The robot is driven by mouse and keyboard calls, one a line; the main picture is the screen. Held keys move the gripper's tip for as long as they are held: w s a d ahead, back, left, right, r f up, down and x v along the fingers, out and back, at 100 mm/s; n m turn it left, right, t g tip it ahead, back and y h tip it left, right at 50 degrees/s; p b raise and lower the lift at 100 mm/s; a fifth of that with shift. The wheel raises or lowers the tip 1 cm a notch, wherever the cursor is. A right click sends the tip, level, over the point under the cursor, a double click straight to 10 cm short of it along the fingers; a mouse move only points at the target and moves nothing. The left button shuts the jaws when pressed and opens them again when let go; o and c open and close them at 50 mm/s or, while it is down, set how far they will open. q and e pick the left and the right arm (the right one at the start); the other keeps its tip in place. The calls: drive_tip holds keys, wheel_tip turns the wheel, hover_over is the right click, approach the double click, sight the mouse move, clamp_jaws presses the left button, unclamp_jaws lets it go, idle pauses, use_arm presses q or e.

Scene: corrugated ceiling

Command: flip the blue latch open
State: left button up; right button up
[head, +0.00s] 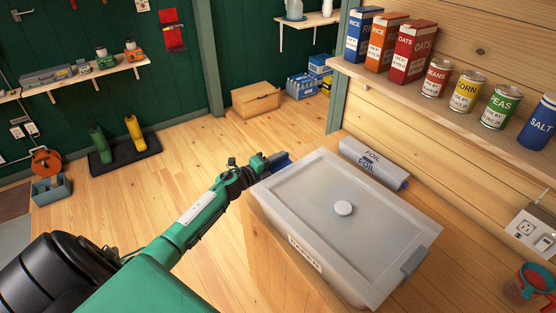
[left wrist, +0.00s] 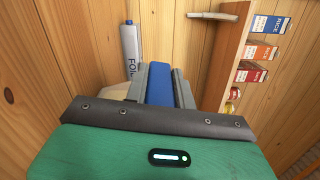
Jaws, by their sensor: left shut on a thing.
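A translucent grey lidded box (head: 318,240) stands on a wooden surface, with a flat lid (head: 345,215) and a round white knob. The blue latch (head: 283,160) is at the box's far left end, mostly hidden by my gripper in the head view. In the left wrist view the blue latch (left wrist: 158,84) lies between two grey fingers. My left gripper (head: 272,161) is shut on it; the fingers also show in the left wrist view (left wrist: 160,88). The latch's exact angle is hard to tell. A grey latch (head: 414,261) is on the box's near right end. My right gripper is not in view.
A foil box (head: 374,163) lies close behind the lidded box; it also shows in the left wrist view (left wrist: 130,55). A shelf (head: 440,100) with cartons and cans overhangs on the right.

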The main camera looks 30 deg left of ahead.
use_arm(q)
drive_tip(key=shift+f+n, duration=0.3)
drive_tip(key=shift+n, duration=0.2)
drive_tip(key=o, duration=1)
drive_tip(key=shift+a, duration=0.1)
drive_tip(key=b+v, duration=0.4)
drive_tip(key=v, duration=0.9)
drive_tip(key=shift+s+a, duration=0.15)
drive_tip(key=shift+s, duration=0.25)
